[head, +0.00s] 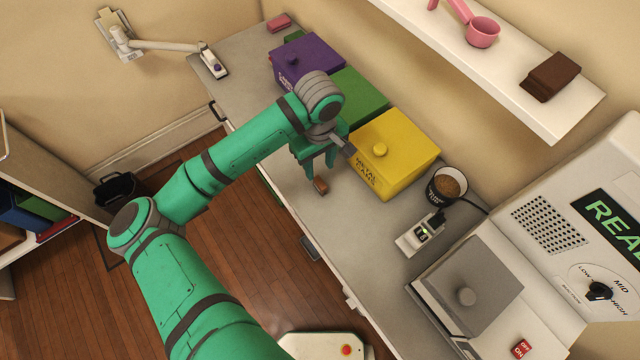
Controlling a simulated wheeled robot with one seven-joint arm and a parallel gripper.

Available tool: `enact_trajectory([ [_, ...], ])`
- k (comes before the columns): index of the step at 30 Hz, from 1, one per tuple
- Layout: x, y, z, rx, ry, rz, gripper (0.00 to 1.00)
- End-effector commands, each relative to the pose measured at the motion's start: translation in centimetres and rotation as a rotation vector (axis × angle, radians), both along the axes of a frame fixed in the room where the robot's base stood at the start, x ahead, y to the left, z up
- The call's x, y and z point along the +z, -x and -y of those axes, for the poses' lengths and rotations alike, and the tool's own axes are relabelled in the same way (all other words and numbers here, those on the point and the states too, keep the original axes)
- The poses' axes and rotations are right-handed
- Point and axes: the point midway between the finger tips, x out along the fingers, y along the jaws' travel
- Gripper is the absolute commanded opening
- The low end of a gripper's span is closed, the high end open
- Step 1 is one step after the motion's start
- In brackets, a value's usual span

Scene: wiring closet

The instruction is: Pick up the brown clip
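A small brown item, which looks like the brown clip (321,186), lies near the front edge of the grey counter. My gripper (318,170) points down just above it, to the left of the yellow box. Its two green fingers stand apart with a gap between them, and the clip shows just beyond their tips. From this view I cannot tell the exact height between fingertips and clip. My wrist hides part of the counter behind.
Purple (306,62), green (358,97) and yellow (398,153) boxes line the counter's back. A dark cup (446,186), a small white device (419,236) and a large machine (545,225) stand to the right. A white shelf (500,75) overhangs the back.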

Motion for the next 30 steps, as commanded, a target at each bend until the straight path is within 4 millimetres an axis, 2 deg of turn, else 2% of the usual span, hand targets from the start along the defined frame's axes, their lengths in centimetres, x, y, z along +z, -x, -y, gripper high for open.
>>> enact_trajectory([
  [2, -0.3, 0.0, 0.3, 0.002, 0.0, -0.007, 0.39],
  [12, -4.7, 0.0, 0.0, 0.007, -0.002, -0.008, 0.39],
  [18, -5.9, 0.0, -0.1, 0.008, -0.003, -0.007, 0.39],
  [27, -9.8, -0.1, 0.0, 0.006, -0.001, -0.007, 0.39],
  [30, -10.4, -0.1, 0.0, 0.005, -0.001, -0.007, 0.39],
])
